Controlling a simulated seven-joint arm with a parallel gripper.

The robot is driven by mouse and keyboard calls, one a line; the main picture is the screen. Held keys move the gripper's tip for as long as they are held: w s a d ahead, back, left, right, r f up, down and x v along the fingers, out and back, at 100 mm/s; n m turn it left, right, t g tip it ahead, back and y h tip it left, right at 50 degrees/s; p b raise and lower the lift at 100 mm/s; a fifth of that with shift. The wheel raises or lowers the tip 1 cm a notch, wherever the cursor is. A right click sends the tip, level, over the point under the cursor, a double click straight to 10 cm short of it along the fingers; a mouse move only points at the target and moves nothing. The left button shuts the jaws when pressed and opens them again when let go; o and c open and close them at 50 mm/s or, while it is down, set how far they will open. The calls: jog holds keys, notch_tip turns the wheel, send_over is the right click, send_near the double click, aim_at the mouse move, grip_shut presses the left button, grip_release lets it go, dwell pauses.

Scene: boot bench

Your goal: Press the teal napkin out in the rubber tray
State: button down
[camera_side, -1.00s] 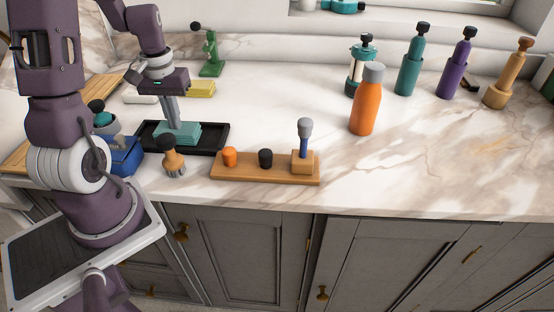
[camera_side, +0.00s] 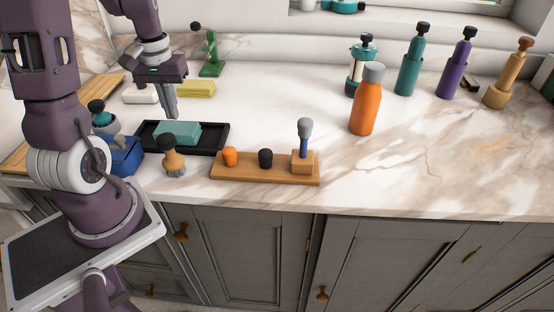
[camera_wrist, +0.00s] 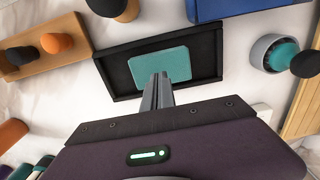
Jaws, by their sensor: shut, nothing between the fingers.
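The teal napkin (camera_side: 178,134) lies as a flat folded rectangle inside the black rubber tray (camera_side: 218,140). In the wrist view the napkin (camera_wrist: 160,66) sits near the middle of the tray (camera_wrist: 208,52), with bare tray floor around it. In the wrist view the closed fingers (camera_wrist: 158,78) overlap the napkin's near edge.
A blue box (camera_side: 124,158) stands left of the tray and a wooden-handled brush (camera_side: 173,160) in front. A wooden board (camera_side: 225,173) with knobs lies to the right. Yellow (camera_side: 197,89) and white (camera_side: 141,94) blocks lie behind. An orange bottle (camera_side: 367,103) stands farther right.

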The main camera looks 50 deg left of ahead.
notch_tip(320, 180, up, 5)
jog(key=shift+f, duration=0.1)
dwell(0.3)
jog(key=d+r+m+t, duration=0.2)
jog(key=d+r+m, duration=0.3)
jog(key=d, duration=0.6)
jog(key=s+d+r+m+t, duration=0.3)
jog(key=s+d, duration=0.4)
jog(key=d, duration=0.5)
jog(key=shift+s+d+r+m+t, duration=0.15)
jog(key=shift+d+r+m+t, duration=0.15)
jog(key=shift+r+m, duration=0.3)
